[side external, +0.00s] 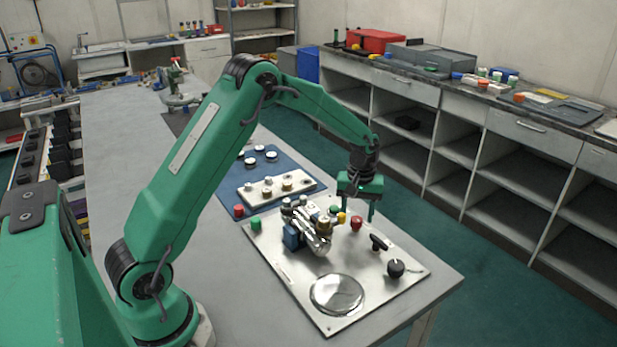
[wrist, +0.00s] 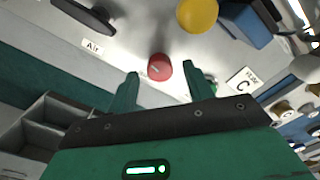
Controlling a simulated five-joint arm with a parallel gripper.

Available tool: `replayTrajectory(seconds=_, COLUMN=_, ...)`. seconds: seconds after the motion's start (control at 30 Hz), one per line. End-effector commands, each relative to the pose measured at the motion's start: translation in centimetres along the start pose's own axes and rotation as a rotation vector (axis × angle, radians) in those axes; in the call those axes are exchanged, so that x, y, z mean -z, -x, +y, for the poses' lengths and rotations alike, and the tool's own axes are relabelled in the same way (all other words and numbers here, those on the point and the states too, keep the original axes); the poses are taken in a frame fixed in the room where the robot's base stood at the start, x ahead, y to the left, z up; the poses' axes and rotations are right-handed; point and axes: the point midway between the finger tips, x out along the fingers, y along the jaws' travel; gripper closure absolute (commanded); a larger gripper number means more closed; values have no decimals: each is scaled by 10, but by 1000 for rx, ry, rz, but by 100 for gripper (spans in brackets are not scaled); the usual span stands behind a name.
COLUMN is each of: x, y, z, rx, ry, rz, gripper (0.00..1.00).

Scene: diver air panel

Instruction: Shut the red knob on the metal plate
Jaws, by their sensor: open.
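The red knob (side external: 356,223) stands on the metal plate (side external: 300,283), near its right edge in the side view. In the wrist view the red knob (wrist: 159,67) shows a short pale mark on its top. My gripper (side external: 358,211) is open and points down over that part of the plate. In the wrist view its two fingers appear to either side of the red knob, with bare gaps between. I cannot tell how far the fingertips are above the knob. Nothing is held.
A yellow knob (side external: 341,217), a black handle (side external: 379,242) and a black round knob (side external: 396,268) are close by. Metal fittings (side external: 312,232) crowd the plate's middle. A round gauge (side external: 337,293) lies at the near end. Another red knob (side external: 239,210) sits left of the plate.

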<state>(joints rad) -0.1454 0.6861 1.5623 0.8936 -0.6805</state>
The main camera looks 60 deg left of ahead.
Motion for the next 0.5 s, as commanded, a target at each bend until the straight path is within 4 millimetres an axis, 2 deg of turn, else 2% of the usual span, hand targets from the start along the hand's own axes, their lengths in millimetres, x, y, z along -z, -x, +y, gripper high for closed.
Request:
replayTrajectory(seconds=0.13, x=0, y=-9, z=0, rx=0, ry=0, rz=0, gripper=49)
replayTrajectory(seconds=0.47, x=0, y=-11, z=0, rx=0, ry=0, rz=0, gripper=49)
replayTrajectory(seconds=0.5, x=0, y=-11, z=0, rx=0, ry=0, rz=0, gripper=57)
